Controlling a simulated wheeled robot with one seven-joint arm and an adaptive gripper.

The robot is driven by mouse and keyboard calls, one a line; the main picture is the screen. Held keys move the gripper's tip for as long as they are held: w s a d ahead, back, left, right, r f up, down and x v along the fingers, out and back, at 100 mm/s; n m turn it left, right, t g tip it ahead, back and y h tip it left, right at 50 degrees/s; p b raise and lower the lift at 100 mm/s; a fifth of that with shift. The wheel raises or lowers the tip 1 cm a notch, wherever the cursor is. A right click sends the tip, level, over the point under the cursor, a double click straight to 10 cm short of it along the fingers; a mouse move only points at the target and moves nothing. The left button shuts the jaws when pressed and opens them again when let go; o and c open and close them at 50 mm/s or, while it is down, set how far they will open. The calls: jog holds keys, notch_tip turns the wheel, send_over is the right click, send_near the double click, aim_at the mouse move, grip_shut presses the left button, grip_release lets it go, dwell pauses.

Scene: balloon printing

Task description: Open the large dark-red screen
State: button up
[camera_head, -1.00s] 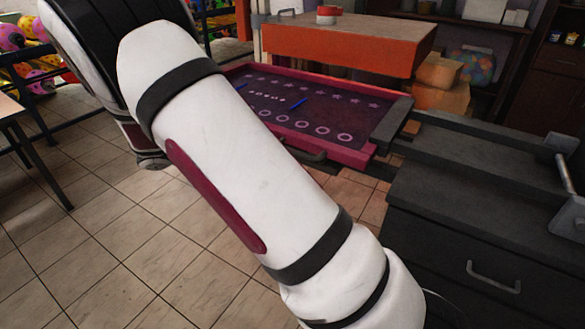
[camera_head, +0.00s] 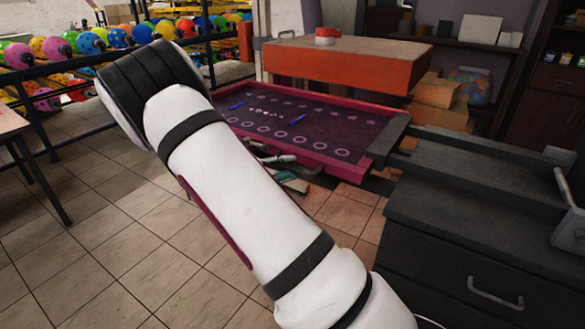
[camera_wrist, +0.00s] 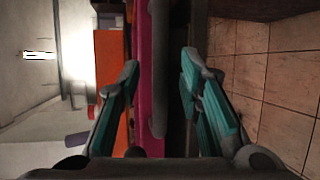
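The large dark-red screen (camera_head: 345,125) lies nearly flat under the orange-red block in the head view, with a magenta frame and a dark printed face. Its front edge shows as a magenta strip (camera_wrist: 144,55) in the wrist view. A dark handle bar (camera_wrist: 157,75) runs along that edge. My gripper (camera_wrist: 160,65) is open, with one teal finger on each side of the handle and visible gaps between. In the head view, my gripper (camera_head: 286,172) shows at the screen's front edge, partly hidden behind my white arm.
A thick orange-red block (camera_head: 345,62) sits above the screen's rear. A dark drawer cabinet (camera_head: 470,245) with rails stands at right. Colourful balloons (camera_head: 100,40) on racks are at back left, and a table (camera_head: 12,122) is at left. Tiled floor in front is clear.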

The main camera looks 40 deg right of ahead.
jog(key=shift+s+d+f, duration=0.1)
jog(key=shift+d+f, duration=0.05)
jog(key=shift+d, duration=0.5)
jog(key=shift+d+f, duration=0.1)
jog(key=shift+d, duration=0.55)
jog(key=shift+c, duration=0.5)
grip_shut()
jog(key=shift+r, duration=0.1)
